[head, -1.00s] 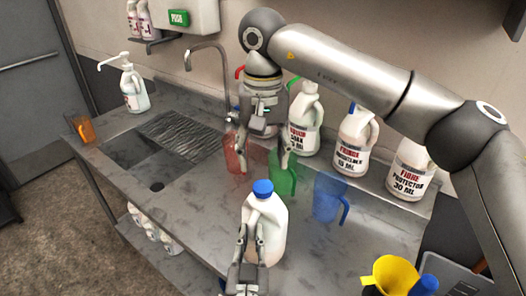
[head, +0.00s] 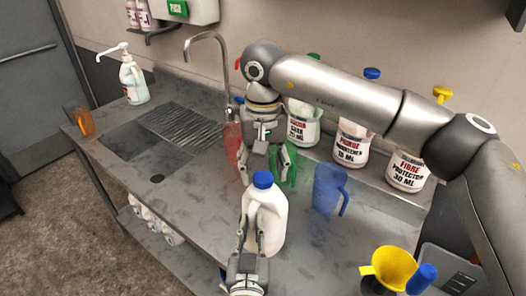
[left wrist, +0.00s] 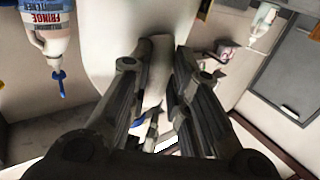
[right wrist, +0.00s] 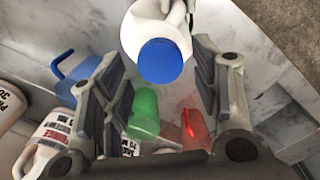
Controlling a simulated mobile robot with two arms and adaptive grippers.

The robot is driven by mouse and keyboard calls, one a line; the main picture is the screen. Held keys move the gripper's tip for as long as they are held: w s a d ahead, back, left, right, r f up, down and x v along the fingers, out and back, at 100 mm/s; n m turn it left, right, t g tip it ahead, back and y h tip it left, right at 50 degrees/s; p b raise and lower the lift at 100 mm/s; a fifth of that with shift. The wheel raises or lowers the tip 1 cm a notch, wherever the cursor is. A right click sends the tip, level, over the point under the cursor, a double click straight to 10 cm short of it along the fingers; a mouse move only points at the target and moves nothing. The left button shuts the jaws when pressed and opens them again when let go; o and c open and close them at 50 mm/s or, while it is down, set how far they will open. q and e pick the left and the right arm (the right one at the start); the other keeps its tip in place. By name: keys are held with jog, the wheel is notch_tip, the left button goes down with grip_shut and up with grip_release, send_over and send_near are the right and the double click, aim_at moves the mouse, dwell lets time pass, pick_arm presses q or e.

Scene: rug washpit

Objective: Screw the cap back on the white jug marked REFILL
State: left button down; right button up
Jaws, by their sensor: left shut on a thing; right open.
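The white jug (head: 272,222) with a blue cap (head: 263,179) on its top stands upright near the counter's front edge. No REFILL mark shows on its visible side. My left gripper (head: 252,226) is shut on the jug's handle; the left wrist view shows the handle (left wrist: 155,75) between its fingers. My right gripper (head: 266,176) is open, pointing down close to the cap. In the right wrist view the cap (right wrist: 160,61) lies between the spread fingers, apart from both. I cannot tell how tightly the cap sits.
A blue measuring jug (head: 327,190) stands to the right, with a green one (head: 290,165) and a red one (head: 233,145) behind. Labelled bottles line the wall, including FIBRE PROTECTOR (head: 406,172). A yellow funnel (head: 392,265) is at the lower right. The sink (head: 150,160) is left.

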jog(key=shift+f, duration=0.9)
